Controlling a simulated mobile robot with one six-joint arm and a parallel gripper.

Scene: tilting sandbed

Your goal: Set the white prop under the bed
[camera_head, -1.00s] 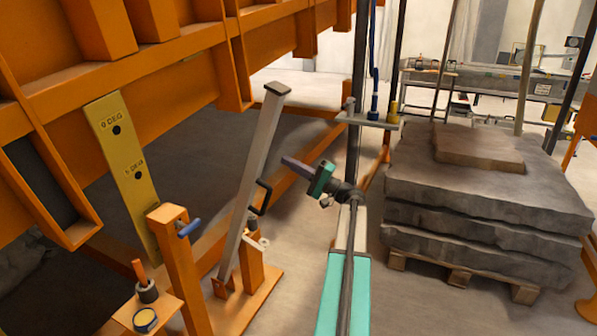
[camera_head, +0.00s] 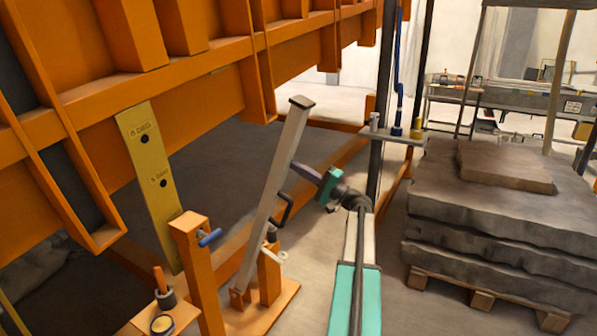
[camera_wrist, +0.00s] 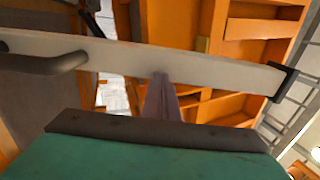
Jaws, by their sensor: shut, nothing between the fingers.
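The white prop (camera_head: 274,185) is a pale bar with a dark end cap. It leans up and to the right from an orange foot, and a black handle (camera_head: 285,208) sticks out of its side. Its top stands apart from the orange bed (camera_head: 215,105). My gripper (camera_head: 300,171) is shut and empty, its purple fingers close to the prop's right side. In the wrist view the prop (camera_wrist: 215,72) crosses the picture, and the finger tips (camera_wrist: 162,85) overlap its lower edge. I cannot tell whether they touch.
A yellow plate marked in degrees (camera_head: 146,160) hangs from the bed beside an orange post (camera_head: 196,265) with a blue-handled pin. Stone slabs (camera_head: 500,225) on a pallet stand to the right. A dark upright (camera_head: 377,120) rises behind my arm. Floor shows under the bed.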

